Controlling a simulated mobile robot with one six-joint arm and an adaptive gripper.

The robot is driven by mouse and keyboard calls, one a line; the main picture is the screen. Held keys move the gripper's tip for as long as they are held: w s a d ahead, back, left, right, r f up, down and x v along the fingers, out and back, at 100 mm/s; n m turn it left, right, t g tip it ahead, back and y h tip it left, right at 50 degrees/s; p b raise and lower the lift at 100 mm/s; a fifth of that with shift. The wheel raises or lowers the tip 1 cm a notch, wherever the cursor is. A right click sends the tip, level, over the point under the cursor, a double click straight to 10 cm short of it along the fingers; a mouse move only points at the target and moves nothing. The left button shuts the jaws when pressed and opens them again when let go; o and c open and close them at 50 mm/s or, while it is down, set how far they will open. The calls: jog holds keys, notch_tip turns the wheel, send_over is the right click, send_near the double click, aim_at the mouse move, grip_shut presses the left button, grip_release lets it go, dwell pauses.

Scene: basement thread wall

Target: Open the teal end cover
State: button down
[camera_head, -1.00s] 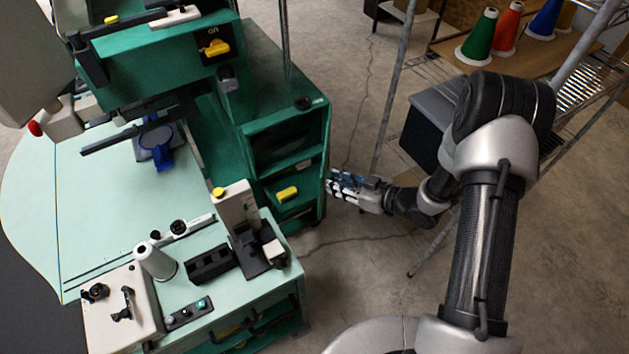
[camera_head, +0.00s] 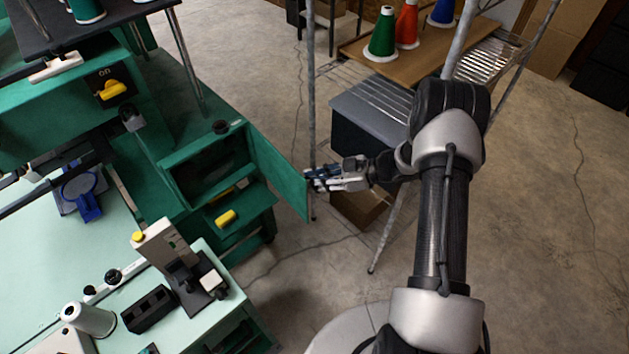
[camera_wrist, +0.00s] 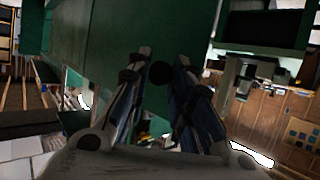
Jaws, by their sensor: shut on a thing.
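The teal end cover (camera_head: 277,172) is a flat green panel on the right end of the green machine cabinet (camera_head: 205,165). It stands swung out at an angle, with the dark inside of the cabinet showing behind it. My gripper (camera_head: 312,178) is at the panel's outer right edge in the head view. In the wrist view, the two fingers of my gripper (camera_wrist: 160,90) reach toward the green panel (camera_wrist: 150,30), with a dark round spot between their tips. The gripper is shut on the cover's edge; the exact contact is hard to make out.
A drawer with a yellow handle (camera_head: 226,218) sticks out below the opening. A wire shelf with thread cones (camera_head: 382,35), a grey bin (camera_head: 372,108) and a cardboard box (camera_head: 360,207) stand to the right. Open concrete floor (camera_head: 300,265) lies in front.

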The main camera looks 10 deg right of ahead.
jog(key=shift+w+r, duration=0.5)
jog(key=shift+w, duration=0.25)
jog(key=c, duration=1.8)
grip_release()
jog(key=shift+c, duration=0.2)
jog(key=shift+o, duration=1.4)
jog(key=shift+w+a+f, duration=0.2)
jog(key=shift+w, duration=0.05)
jog(key=shift+o, duration=0.8)
jog(key=shift+d, duration=0.15)
jog(key=v, duration=1.2)
jog(key=shift+s+f, duration=0.2)
jog(key=shift+s, duration=0.15)
